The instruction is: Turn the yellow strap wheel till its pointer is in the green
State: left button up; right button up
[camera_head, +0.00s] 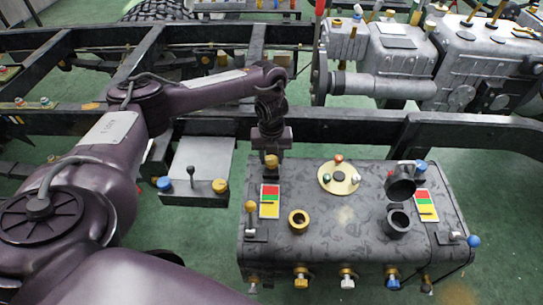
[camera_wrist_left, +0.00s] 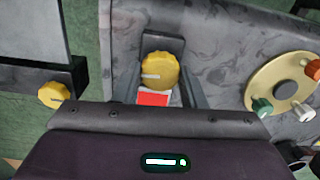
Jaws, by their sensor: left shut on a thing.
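The yellow strap wheel (camera_head: 271,161) stands on a dark bracket at the back edge of the grey tank (camera_head: 330,235). My left gripper (camera_head: 271,150) is above it and shut on it. In the left wrist view the wheel (camera_wrist_left: 159,70) shows between the fingers, with a pale line on its face pointing left. In front of the wheel is a gauge plate (camera_head: 269,200) with red, green and yellow bands, red nearest the wheel. In the left wrist view only its red part (camera_wrist_left: 153,98) shows clearly. I cannot tell which band the pointer is at. My right gripper is not in view.
A grey box (camera_head: 203,160) left of the tank carries another yellow knob (camera_head: 220,186). A second banded gauge (camera_head: 426,205) is at the tank's right. A yellow-handled lever (camera_head: 250,207), a brass ring (camera_head: 299,221) and a round cream plate (camera_head: 338,178) are nearby. A dark frame rail (camera_head: 350,125) runs behind.

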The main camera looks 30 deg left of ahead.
aim_at(272, 159)
pick_arm(q)
jog(key=shift+m, duration=0.3)
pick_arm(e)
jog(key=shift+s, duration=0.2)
pick_arm(q)
jog(key=o, duration=1)
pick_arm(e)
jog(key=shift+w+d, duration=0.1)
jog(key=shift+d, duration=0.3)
pick_arm(q)
notch_tip(272, 159, up, 4)
jog(key=shift+w+f+p, duration=0.1)
jog(key=shift+f+p, duration=0.1)
jog(key=shift+p, duration=0.1)
notch_tip(272, 159, up, 4)
jog(key=shift+f+p, duration=0.15)
jog(key=shift+p, duration=0.7)
jog(key=shift+r, duration=0.25)
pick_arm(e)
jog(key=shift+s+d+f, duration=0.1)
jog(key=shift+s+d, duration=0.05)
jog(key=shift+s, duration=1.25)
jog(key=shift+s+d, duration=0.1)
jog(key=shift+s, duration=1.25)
